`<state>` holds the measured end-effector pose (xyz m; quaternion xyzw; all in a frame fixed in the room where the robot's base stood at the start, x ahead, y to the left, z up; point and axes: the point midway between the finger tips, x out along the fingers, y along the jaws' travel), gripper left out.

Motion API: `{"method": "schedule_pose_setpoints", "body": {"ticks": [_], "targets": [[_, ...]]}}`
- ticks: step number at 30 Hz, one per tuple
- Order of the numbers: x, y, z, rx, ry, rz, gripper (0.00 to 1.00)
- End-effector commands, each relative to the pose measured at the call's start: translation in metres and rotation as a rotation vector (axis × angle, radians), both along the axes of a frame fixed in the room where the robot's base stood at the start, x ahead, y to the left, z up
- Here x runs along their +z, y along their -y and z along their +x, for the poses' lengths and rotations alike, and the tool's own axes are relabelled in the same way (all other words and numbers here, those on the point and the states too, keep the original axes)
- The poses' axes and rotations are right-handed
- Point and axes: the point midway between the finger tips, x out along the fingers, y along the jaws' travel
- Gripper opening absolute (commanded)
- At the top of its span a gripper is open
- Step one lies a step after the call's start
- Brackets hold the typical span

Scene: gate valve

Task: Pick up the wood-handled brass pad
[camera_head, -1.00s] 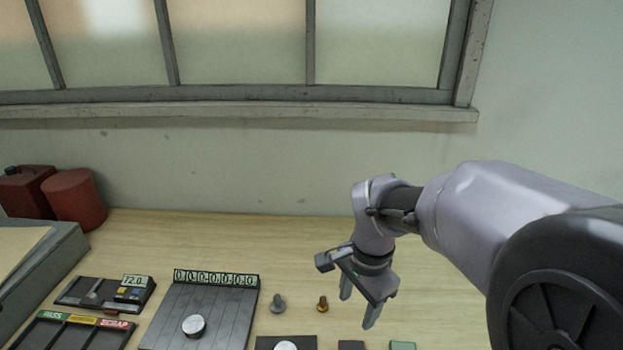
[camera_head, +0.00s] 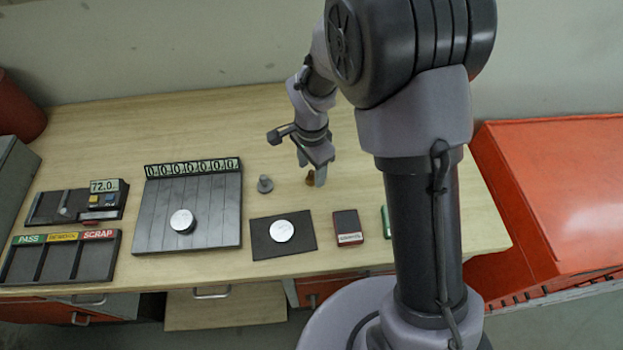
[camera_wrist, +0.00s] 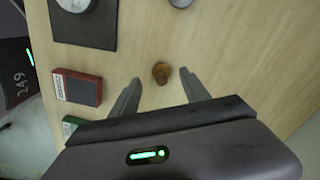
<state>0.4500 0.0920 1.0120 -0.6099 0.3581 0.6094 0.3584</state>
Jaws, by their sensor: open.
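The wood-handled brass pad (camera_wrist: 161,72) stands on the table. In the wrist view it lies between and just beyond the two fingertips of my gripper (camera_wrist: 160,76). My gripper is open and empty, with a gap on each side of the pad. In the head view the pad (camera_head: 310,178) is a small brown thing partly hidden by a finger of my gripper (camera_head: 312,172). I cannot tell the exact height of the fingertips above the table.
A grey knobbed pad (camera_head: 265,184) stands to the left. Nearby are a dark mat (camera_head: 260,248) with a silver disc (camera_head: 281,231), a red block (camera_head: 347,227), a partly hidden green block (camera_head: 386,221), a grooved plate (camera_head: 218,215) and a sorting tray (camera_head: 112,262). Table behind is clear.

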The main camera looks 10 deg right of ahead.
Motion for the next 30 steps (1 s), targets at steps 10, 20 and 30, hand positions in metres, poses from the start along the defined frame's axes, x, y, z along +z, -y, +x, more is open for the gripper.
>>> {"method": "schedule_pose_setpoints", "body": {"ticks": [10, 20, 30], "targets": [[-0.024, 0.000, 0.000, -0.001, 0.001, 0.000, 0.54], [-0.024, 0.000, 0.000, -0.001, 0.001, 0.000, 0.00], [-0.021, 0.000, 0.000, -0.001, 0.001, 0.000, 0.00]]}}
